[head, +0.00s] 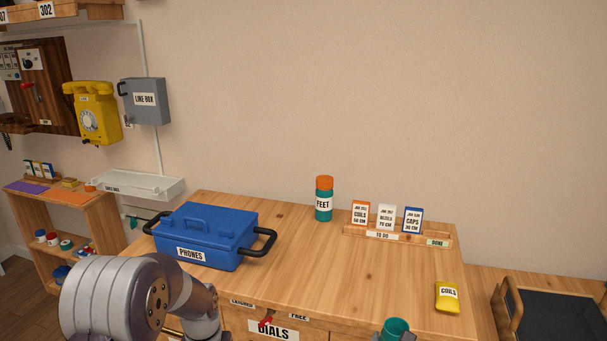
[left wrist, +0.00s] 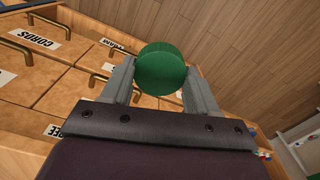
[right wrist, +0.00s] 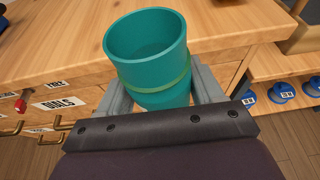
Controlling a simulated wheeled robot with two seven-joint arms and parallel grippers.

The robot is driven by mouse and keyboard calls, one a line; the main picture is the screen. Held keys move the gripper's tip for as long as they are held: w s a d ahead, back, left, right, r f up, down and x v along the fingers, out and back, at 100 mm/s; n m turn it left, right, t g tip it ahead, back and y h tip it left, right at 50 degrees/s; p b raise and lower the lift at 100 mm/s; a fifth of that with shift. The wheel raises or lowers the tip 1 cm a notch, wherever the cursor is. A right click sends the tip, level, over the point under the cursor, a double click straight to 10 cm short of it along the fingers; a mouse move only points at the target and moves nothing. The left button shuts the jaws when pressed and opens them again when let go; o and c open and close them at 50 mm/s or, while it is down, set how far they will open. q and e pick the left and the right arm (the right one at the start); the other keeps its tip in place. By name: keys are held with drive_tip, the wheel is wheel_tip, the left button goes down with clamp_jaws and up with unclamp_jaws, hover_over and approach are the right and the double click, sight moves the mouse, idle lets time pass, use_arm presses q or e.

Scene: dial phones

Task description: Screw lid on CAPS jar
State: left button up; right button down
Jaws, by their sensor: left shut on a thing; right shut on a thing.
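My right gripper (right wrist: 160,88) is shut on an open teal jar (right wrist: 146,48) with a lighter green band. Its mouth faces up and no label shows on the visible side. The jar also shows at the bottom edge of the head view (head: 397,327). My left gripper (left wrist: 160,84) is shut on a round green lid (left wrist: 162,68), in front of drawers. In the head view my left arm is at bottom left, and its gripper is out of frame. The lid is apart from the jar. A blue CAPS card (head: 412,221) stands in the rack.
A teal FEET jar with orange lid (head: 324,198) stands at the back of the wooden cabinet top (head: 340,270). A blue PHONES box (head: 207,234) is at left. The card rack (head: 385,238) is behind; a yellow COILS packet (head: 448,298) lies at right. The middle is clear.

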drive_tip(key=a+f+n+y, duration=0.1)
drive_tip(key=a+f+y, duration=0.1)
drive_tip(key=a+f, duration=0.2)
drive_tip(key=a+f+n+y, duration=0.2)
drive_tip(key=a+f, duration=0.2)
drive_tip(key=a, duration=0.6)
drive_tip(key=shift+a+t, duration=0.3)
drive_tip(key=shift+a, duration=0.1)
